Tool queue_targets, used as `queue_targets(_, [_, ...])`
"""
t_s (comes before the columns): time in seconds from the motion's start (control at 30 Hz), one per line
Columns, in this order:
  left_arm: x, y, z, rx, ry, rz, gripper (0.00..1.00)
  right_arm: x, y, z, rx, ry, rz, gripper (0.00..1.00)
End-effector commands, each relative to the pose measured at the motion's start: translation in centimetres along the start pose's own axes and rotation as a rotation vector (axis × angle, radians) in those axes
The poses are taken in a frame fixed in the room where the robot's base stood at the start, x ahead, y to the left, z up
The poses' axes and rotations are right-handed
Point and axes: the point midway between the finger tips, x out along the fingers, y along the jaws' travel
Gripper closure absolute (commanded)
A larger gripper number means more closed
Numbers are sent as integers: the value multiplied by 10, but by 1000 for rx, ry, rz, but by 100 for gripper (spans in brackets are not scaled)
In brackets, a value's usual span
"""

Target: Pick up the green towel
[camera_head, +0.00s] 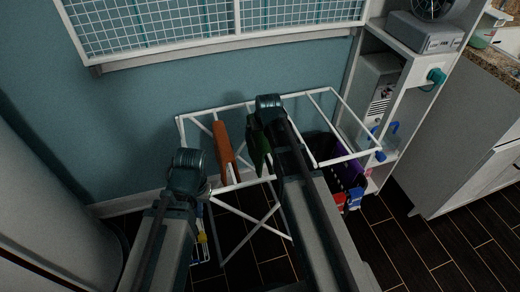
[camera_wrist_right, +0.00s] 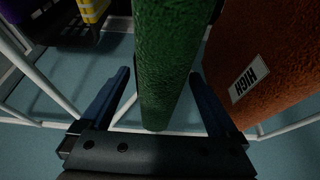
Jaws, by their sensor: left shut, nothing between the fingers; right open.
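The green towel (camera_head: 259,146) hangs over a rail of the white drying rack (camera_head: 188,140). My right arm partly hides it in the head view. In the right wrist view the green towel (camera_wrist_right: 166,60) hangs between the two spread blue fingers of my right gripper (camera_wrist_right: 160,76). The gripper is open, with visible room beside the towel on both sides. My left gripper (camera_head: 190,178) is shut and empty, left of the rack near its front; its fingertips are hard to make out.
An orange towel (camera_head: 224,146) labelled "HIGH" hangs just left of the green one and is close beside the right finger in the wrist view. White shelves (camera_head: 398,110) stand further right. A wire grid (camera_head: 215,25) is on the wall.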

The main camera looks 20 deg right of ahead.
Motion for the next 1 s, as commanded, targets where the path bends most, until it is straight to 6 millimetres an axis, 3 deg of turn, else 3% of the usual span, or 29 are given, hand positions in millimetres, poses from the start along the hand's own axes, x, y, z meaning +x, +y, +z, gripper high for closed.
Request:
queue_targets(0.87, [4,0,0,0,0,0,100,4,0,2,0,0,0,4])
queue_targets(0.9, [4,0,0,0,0,0,100,4,0,2,0,0,0,6])
queue_targets(1.0, [4,0,0,0,0,0,100,4,0,2,0,0,0,24])
